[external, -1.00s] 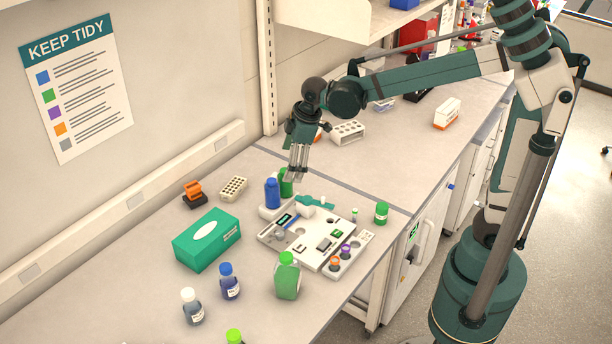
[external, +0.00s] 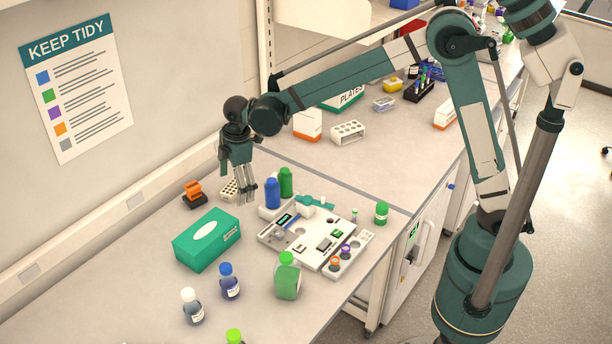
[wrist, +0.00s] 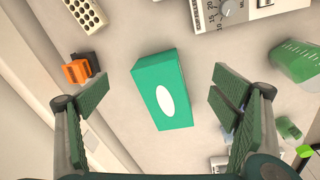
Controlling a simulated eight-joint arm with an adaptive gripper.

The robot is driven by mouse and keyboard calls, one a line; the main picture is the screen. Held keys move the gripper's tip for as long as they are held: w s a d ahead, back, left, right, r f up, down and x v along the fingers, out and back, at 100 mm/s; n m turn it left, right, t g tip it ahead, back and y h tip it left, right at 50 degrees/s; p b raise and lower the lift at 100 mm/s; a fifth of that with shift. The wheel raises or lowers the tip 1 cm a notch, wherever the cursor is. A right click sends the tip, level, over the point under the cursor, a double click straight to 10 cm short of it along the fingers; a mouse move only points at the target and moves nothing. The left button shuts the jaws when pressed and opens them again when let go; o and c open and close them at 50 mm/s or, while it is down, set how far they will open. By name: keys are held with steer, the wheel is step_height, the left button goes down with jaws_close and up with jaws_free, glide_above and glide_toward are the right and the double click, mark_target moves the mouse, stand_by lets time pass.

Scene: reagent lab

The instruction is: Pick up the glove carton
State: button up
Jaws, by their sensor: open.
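The glove carton (external: 207,240) is a green box with a white oval on its top, lying on the bench at the left in the external view. In the wrist view the glove carton (wrist: 161,91) lies between the two fingers, a little beyond their tips. My gripper (external: 246,200) is above the bench, behind and to the right of the carton in the external view, pointing down. In the wrist view my gripper (wrist: 160,88) has its fingers spread wide, with nothing between them at finger height. The carton is not touched.
An orange block (external: 193,188) and a white tube rack (external: 229,189) stand behind the carton. Blue (external: 272,194) and green bottles (external: 287,182) and a white instrument (external: 300,240) stand to its right. Two small bottles (external: 229,282) stand in front. Bare bench surrounds the carton.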

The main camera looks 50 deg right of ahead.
mark_target(205, 231)
steer(key=w+a+f+n+p, duration=0.1)
steer(key=a+f, duration=0.1)
steer(key=a, duration=0.2)
steer(key=w+a+f+n+p, duration=0.1)
steer(key=a+f, duration=0.2)
steer(key=a, duration=0.1)
steer(key=w+a+f+n+g+p, duration=0.1)
steer(key=a+f+p, duration=0.1)
steer(key=a+f, duration=0.1)
steer(key=shift+w+a+f+n+h, duration=0.15)
steer(key=shift+w+a+n+h, duration=0.15)
steer(key=shift+a, duration=0.25)
steer(key=shift+a+f, duration=0.35)
steer(key=shift+f, duration=0.15)
steer(key=shift+f, duration=1.2)
steer(key=shift+d+f+p, duration=0.1)
steer(key=shift+f+p, duration=0.5)
steer(key=shift+f, duration=2)
steer(key=c, duration=1.2)
